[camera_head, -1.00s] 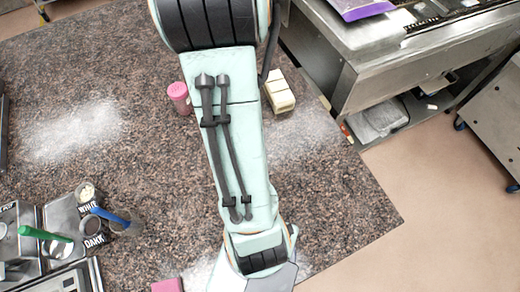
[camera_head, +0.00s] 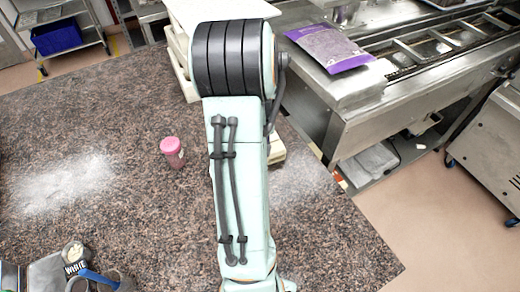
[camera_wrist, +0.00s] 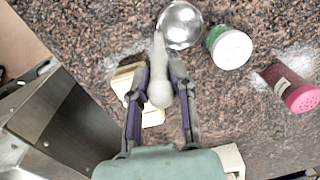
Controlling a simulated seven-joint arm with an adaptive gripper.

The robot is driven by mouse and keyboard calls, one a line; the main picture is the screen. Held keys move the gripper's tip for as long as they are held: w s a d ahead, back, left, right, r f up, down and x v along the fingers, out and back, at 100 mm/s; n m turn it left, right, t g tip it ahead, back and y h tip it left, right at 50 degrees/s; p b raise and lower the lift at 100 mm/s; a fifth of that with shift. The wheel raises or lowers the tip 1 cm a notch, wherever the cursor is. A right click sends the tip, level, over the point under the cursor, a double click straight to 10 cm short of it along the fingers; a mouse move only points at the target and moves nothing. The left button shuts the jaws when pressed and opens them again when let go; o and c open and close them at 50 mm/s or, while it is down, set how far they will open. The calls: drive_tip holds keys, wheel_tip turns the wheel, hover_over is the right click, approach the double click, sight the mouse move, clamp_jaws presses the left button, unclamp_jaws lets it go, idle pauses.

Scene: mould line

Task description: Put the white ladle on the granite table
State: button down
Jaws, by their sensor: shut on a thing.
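My gripper (camera_wrist: 160,90) shows in the wrist view, its two dark fingers closed about a white, rounded, elongated thing, which I take to be the white ladle (camera_wrist: 159,92). The ladle's thin end points up the picture, beside a shiny metal bowl (camera_wrist: 181,24); I cannot tell whether they are joined. The speckled brown granite table (camera_wrist: 90,30) lies below; it also fills much of the head view (camera_head: 120,115). Whether the ladle touches the table is unclear. In the head view my arm hides the gripper and ladle.
A green jar with a white lid (camera_wrist: 229,46) and a pink jar (camera_wrist: 290,88) stand near the gripper. A cream block (camera_wrist: 128,80) lies partly behind the fingers. A steel counter (camera_head: 345,115) borders the table at right. Open granite lies left of my arm.

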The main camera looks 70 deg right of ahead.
drive_tip(key=shift+f, duration=0.15)
drive_tip(key=c, duration=0.9)
unclamp_jaws()
drive_tip(key=shift+c, duration=0.2)
